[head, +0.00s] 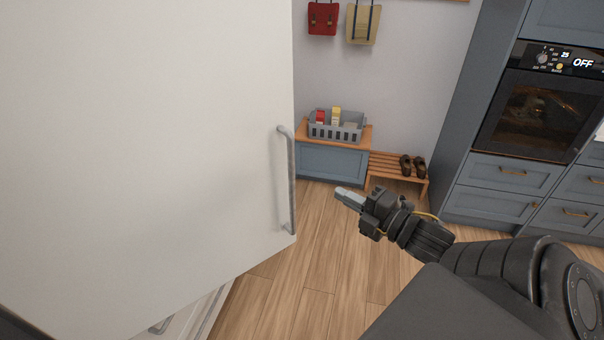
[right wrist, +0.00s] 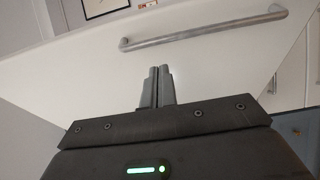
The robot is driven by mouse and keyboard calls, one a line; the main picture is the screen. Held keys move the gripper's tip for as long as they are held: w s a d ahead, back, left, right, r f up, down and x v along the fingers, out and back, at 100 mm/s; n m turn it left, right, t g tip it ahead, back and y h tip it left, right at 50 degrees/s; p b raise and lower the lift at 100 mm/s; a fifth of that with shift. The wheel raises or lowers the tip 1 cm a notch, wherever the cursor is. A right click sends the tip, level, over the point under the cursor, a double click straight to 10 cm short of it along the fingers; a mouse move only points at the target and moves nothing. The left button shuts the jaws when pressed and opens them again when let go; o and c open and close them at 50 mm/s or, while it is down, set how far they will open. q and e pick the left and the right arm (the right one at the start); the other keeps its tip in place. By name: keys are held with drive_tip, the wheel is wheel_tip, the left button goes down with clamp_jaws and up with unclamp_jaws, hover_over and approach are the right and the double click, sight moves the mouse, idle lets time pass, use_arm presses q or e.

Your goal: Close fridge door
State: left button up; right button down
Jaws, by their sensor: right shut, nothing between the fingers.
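The white fridge door (head: 150,130) fills the left of the head view and stands open, its free edge towards the middle. A grey metal bar handle (head: 290,185) runs upright near that edge. My right gripper (head: 340,193) is shut and empty, and in the head view it appears to the right of the handle. In the right wrist view the shut fingers (right wrist: 157,72) point towards the white door (right wrist: 110,70), below the handle (right wrist: 205,30) in the picture. I cannot tell whether the fingertips touch the door. My left gripper is not in view.
A grey crate (head: 350,132) with cartons stands on a low blue cabinet (head: 330,166) at the back. Shoes (head: 413,166) sit on a wooden rack (head: 385,172). Blue cabinets with an oven (head: 540,115) stand at the right. The wooden floor (head: 335,245) between is clear.

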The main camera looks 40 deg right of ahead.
drive_tip(key=w+a+p, duration=0.1)
drive_tip(key=w, duration=1.2)
drive_tip(key=shift+a+p, duration=0.35)
drive_tip(key=shift+p, duration=0.05)
drive_tip(key=shift+w, duration=0.1)
